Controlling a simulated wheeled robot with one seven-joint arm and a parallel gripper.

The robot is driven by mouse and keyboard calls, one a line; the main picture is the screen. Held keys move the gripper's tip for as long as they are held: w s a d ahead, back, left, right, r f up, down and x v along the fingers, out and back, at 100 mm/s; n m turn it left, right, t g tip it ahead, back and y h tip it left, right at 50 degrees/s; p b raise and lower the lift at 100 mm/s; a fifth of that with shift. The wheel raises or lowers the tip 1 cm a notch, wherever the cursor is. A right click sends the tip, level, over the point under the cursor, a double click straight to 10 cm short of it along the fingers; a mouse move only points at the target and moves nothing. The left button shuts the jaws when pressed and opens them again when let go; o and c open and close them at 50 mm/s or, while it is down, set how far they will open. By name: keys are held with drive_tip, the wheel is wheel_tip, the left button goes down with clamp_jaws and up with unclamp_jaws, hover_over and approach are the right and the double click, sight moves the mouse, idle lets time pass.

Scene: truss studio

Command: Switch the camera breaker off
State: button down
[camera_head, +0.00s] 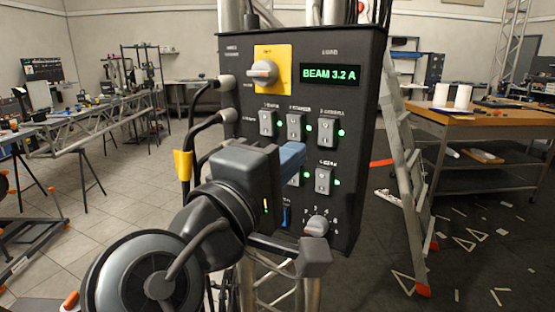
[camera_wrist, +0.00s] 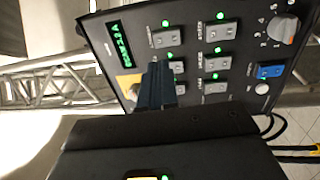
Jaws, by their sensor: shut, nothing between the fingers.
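The black panel (camera_head: 240,50) carries two rows of grey breakers; their labels are too small to read surely. The top row has a left breaker (camera_head: 266,123), a middle breaker (camera_head: 295,126) and a right breaker (camera_head: 328,133). The lower right breaker (camera_head: 323,181) is clear; the lower middle one is partly covered, the lower left hidden. Visible lamps beside them glow green. My gripper (camera_head: 292,156) is shut and empty, its blue-grey fingers just below the top middle breaker. In the wrist view the fingertips (camera_wrist: 158,66) overlap that breaker's edge (camera_wrist: 176,67); contact cannot be told.
A grey dial (camera_head: 316,226) is below. Cables plug into the left side. A ladder (camera_head: 398,150) and wooden bench (camera_head: 480,122) stand right.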

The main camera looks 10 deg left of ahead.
sight(325, 126)
drive_tip(key=p+x, duration=0.2)
drive_tip(key=x, duration=0.7)
drive_tip(key=shift+w, duration=0.1)
drive_tip(key=shift+w, duration=0.1)
idle(0.3)
